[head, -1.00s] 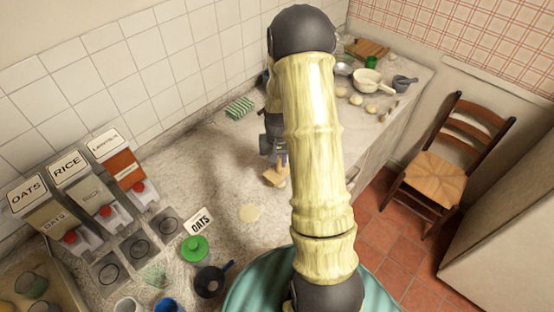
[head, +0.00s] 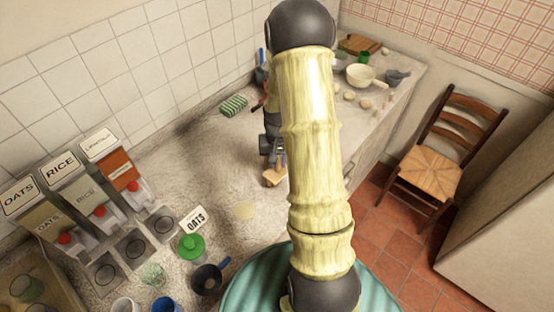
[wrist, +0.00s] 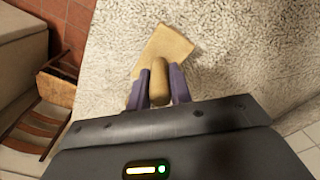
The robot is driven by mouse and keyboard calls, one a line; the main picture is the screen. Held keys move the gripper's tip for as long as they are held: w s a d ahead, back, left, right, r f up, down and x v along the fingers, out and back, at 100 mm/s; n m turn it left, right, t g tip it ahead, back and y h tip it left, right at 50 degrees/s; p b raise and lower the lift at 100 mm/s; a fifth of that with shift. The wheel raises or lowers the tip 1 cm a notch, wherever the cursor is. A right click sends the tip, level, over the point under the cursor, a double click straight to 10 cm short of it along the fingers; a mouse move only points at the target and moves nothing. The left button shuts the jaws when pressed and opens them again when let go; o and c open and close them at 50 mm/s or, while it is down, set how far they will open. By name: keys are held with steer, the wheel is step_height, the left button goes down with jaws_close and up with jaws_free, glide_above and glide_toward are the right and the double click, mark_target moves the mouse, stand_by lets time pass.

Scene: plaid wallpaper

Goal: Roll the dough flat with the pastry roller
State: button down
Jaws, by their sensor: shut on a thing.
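In the wrist view, the purple fingers of my gripper (wrist: 158,90) are shut on a tan upright handle (wrist: 158,78). A tan block-like head, which I take as the pastry roller (wrist: 168,48), shows beyond the fingers. The roller also shows in the head view (head: 273,178), apart from the dough. Whether it touches the counter is unclear.
A striped cloth (head: 233,105) lies near the wall. Pale balls (head: 365,102) and a cream pot (head: 362,76) sit at the far end. Counter around the dough is clear.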

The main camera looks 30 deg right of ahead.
steer(key=shift+f, duration=0.15)
steer(key=shift+w+a, duration=0.25)
steer(key=shift+w, duration=0.35)
steer(key=shift+w+a+r+p, duration=0.1)
steer(key=shift+w+a+p, duration=0.1)
steer(key=shift+w, duration=0.2)
steer(key=shift+w+a+r+p, duration=0.1)
steer(key=shift+w+p, duration=0.05)
steer(key=shift+w, duration=0.2)
steer(key=shift+d, duration=0.1)
